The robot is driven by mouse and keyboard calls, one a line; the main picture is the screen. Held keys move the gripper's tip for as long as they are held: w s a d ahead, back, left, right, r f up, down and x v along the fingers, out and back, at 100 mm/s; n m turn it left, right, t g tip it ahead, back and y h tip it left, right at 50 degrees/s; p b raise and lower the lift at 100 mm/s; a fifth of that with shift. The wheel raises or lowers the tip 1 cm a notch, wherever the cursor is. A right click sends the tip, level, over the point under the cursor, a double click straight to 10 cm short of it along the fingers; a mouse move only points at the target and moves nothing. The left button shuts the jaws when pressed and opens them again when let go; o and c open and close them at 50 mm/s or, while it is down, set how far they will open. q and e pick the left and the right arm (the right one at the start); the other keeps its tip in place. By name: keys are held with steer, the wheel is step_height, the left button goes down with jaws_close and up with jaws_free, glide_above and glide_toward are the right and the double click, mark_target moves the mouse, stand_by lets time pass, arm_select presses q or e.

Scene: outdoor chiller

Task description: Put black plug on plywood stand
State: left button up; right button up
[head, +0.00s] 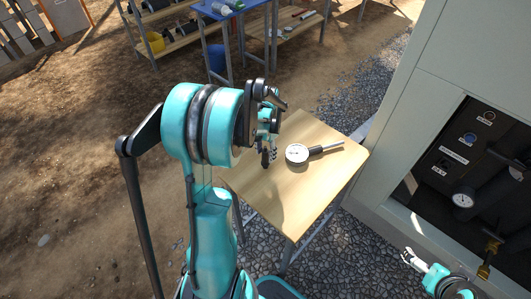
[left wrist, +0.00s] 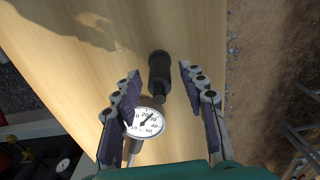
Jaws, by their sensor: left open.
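The plywood stand (head: 306,193) is a light wooden top on metal legs at the middle of the head view. The left wrist view shows its bare top (left wrist: 95,55) from above. The black plug (left wrist: 158,72) is a dark cylinder with a narrower end, seen against the top beyond my left fingertips. In the head view a dark piece by the fingers may be the plug, but I cannot tell. My left gripper (left wrist: 164,95) is open, its two purple-padded fingers apart with nothing clamped between them. My right gripper (head: 411,257) is small at the lower right, fingers unclear.
A round dial gauge (head: 297,154) with a dark neck and thin stem lies on the stand, close to the plug. The chiller cabinet (head: 405,80) stands at right with an open panel of pipes. Shelving (head: 187,38) is at the back. Much of the stand's top is clear.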

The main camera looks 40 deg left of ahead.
arm_select(q)
step_height(320, 180, up, 10)
steer(key=p, duration=0.3)
steer(key=shift+r, duration=0.4)
steer(key=shift+d+r+p, duration=0.3)
steer(key=s+d+r+t, duration=0.1)
steer(key=s+d+t, duration=0.1)
steer(key=d, duration=0.4)
steer(key=s+d+r+t, duration=0.2)
steer(key=s+d, duration=0.3)
steer(key=d, duration=0.2)
steer(key=s+d+r+n+t, duration=0.1)
steer(key=s+d+r+t, duration=0.1)
steer(key=d, duration=0.5)
steer(key=shift+s+d+r+t, duration=0.15)
steer(key=shift+s+t, duration=0.45)
steer(key=shift+s, duration=0.2)
